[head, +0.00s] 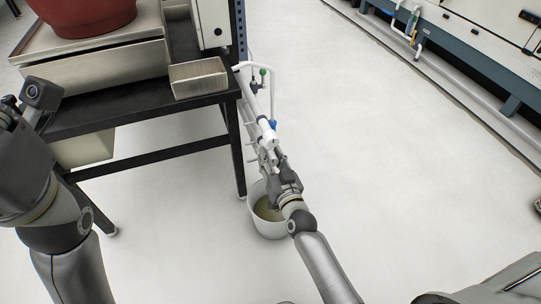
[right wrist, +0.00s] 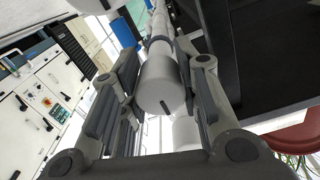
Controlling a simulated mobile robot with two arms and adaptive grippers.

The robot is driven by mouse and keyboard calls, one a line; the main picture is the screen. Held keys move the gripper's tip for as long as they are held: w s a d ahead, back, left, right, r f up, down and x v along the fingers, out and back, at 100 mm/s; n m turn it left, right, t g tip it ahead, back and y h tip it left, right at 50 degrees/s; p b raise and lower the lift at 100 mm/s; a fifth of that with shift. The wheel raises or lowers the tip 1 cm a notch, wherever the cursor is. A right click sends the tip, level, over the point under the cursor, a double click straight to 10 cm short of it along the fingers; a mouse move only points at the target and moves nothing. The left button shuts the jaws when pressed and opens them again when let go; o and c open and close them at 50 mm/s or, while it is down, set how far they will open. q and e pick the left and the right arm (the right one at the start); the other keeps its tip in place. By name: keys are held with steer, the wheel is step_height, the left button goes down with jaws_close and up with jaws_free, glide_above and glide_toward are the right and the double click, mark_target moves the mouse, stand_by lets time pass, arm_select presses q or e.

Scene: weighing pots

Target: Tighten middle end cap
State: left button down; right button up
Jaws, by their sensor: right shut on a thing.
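The middle end cap is a white cylinder (right wrist: 160,78) with a dark slot on its face, at the end of a white pipe in the right wrist view. In the head view the white cap (head: 269,138) sits at the lower end of the pipework beside the bench. My right gripper (head: 269,155) is at the cap, with its two fingers on either side and shut on it. The fingers partly hide the cap's sides. My left arm shows at the left edge of the head view, but its fingers cannot be seen.
A white bucket (head: 268,229) with yellowish contents stands on the floor beneath my right gripper. A black bench (head: 150,112) with a steel tray (head: 198,78) and a red pot (head: 84,14) is to the left. The floor to the right is clear, up to cabinets (head: 470,45).

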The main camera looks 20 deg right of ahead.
steer(key=o, duration=1)
steer(key=shift+o, duration=0.2)
steer(key=shift+s+f, duration=0.2)
steer(key=shift+s, duration=0.05)
steer(key=s, duration=1.1)
steer(key=shift+s+d+r, duration=0.2)
steer(key=shift+s, duration=0.1)
